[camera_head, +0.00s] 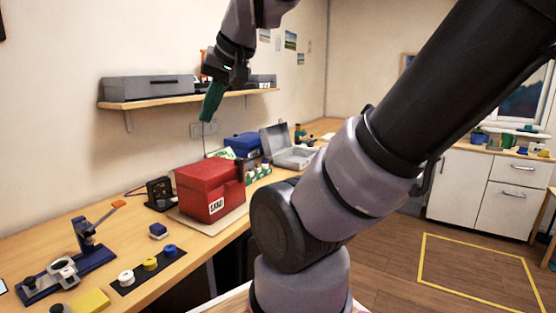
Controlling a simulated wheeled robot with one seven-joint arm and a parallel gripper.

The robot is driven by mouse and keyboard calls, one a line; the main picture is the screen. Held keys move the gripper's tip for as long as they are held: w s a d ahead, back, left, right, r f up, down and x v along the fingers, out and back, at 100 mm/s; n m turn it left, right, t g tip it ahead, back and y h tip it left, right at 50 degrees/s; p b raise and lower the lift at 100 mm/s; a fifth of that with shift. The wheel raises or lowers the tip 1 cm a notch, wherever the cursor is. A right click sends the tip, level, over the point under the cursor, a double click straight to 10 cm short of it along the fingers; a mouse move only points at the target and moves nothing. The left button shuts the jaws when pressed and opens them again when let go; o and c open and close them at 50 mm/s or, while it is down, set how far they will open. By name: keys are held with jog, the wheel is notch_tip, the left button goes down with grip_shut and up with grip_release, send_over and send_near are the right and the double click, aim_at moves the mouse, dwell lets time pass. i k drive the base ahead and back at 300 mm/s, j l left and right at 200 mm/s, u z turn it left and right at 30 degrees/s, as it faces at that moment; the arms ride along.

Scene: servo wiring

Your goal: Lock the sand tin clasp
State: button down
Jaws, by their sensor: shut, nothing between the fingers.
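A red tin (210,188) stands on the workbench in the middle of the view, with a white label on its front that seems to read SAND. Its lid looks down. I cannot make out the clasp or tell its state at this size. My gripper (207,118), with dark green fingers, hangs above the tin, pointing down. It is shut and empty, well apart from the tin.
A wall shelf (185,100) with grey boxes is close behind my gripper. A blue box (243,145) and an open grey case (290,150) stand beyond the tin. A black device (160,193), coloured spools (150,264) and a blue stand (75,268) are at the left.

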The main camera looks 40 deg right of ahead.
aim_at(239, 162)
jog(key=z, duration=0.65)
jog(key=i+l+u, duration=0.1)
jog(key=i+l, duration=0.15)
jog(key=i, duration=0.15)
jog(key=i+l, duration=0.3)
jog(key=i+j+u, duration=0.05)
jog(key=i, duration=0.1)
